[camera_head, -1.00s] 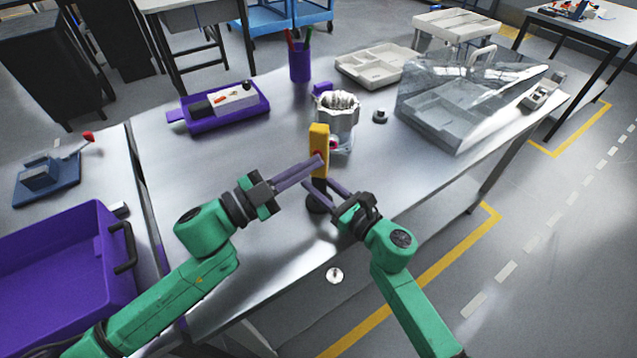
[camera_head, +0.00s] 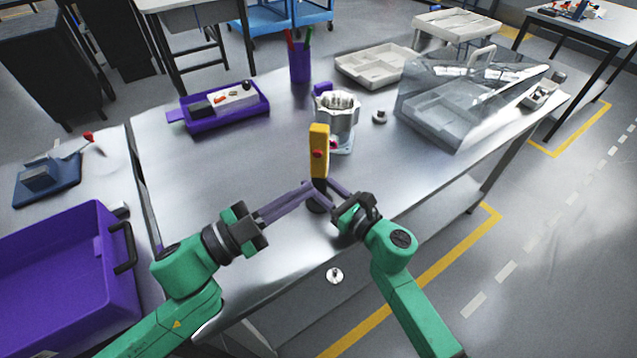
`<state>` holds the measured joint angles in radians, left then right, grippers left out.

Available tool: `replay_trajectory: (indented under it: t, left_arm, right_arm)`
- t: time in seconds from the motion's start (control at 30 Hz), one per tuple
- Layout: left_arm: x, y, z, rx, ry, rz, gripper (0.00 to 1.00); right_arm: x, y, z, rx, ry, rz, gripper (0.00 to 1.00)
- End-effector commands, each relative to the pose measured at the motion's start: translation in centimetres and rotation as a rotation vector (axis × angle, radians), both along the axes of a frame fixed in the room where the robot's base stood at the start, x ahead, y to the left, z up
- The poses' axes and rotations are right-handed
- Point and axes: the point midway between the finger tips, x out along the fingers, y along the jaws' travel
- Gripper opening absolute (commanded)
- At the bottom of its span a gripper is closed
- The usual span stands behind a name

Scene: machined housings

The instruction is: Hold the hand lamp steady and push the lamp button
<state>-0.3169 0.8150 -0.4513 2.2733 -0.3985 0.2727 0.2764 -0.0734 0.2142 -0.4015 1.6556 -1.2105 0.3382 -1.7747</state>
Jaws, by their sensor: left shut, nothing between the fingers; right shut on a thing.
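The hand lamp (camera_head: 319,145) is a yellow upright body with a dark lower part on the metal table. Its red button (camera_head: 318,154) shows on the side facing me. My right gripper (camera_head: 328,184) is shut on the lower part of the lamp. My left gripper (camera_head: 309,187) is shut and empty, its tips below the button and close to the lamp's lower part. Whether those tips touch the lamp cannot be told. The fingers partly cover the lamp's lower part.
A silver machined housing (camera_head: 337,112) stands just behind the lamp. A purple tray (camera_head: 262,103) is at the back left, a purple cup with pens (camera_head: 300,63) behind. A clear cover (camera_head: 440,120) stands at right. The table's left middle is clear.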

Motion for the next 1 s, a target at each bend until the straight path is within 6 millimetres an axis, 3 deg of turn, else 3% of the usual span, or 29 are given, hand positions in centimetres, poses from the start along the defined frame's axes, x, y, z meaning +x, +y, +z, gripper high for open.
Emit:
replay_trajectory:
  t: [0.37, 0.4, 0.47, 0.8, 1.0]
  left_arm:
    - [-0.5, 0.1, 0.0, 0.001, -0.001, 0.0, 0.0]
    - [-0.4, 0.1, 0.0, 0.001, -0.001, 0.0, 0.0]
    - [-0.4, 0.1, 0.0, 0.001, -0.001, 0.0, 0.0]
    - [-0.4, 0.1, 0.0, -0.001, 0.0, 0.001, 0.0]
    - [-0.4, 0.1, 0.0, 0.0, 0.0, 0.0, 0.0]
  right_arm:
    - [0.0, 0.0, 0.0, -0.001, 0.001, 0.0, 0.0]
    - [0.0, 0.0, 0.0, -0.001, 0.001, 0.0, 0.54]
    - [0.0, 0.0, 0.0, -0.001, 0.001, 0.0, 0.74]
    - [-0.2, -0.2, -0.1, 0.0, 0.001, 0.0, 0.74]
    - [-3.1, -2.8, -0.2, -0.001, 0.006, -0.001, 0.74]
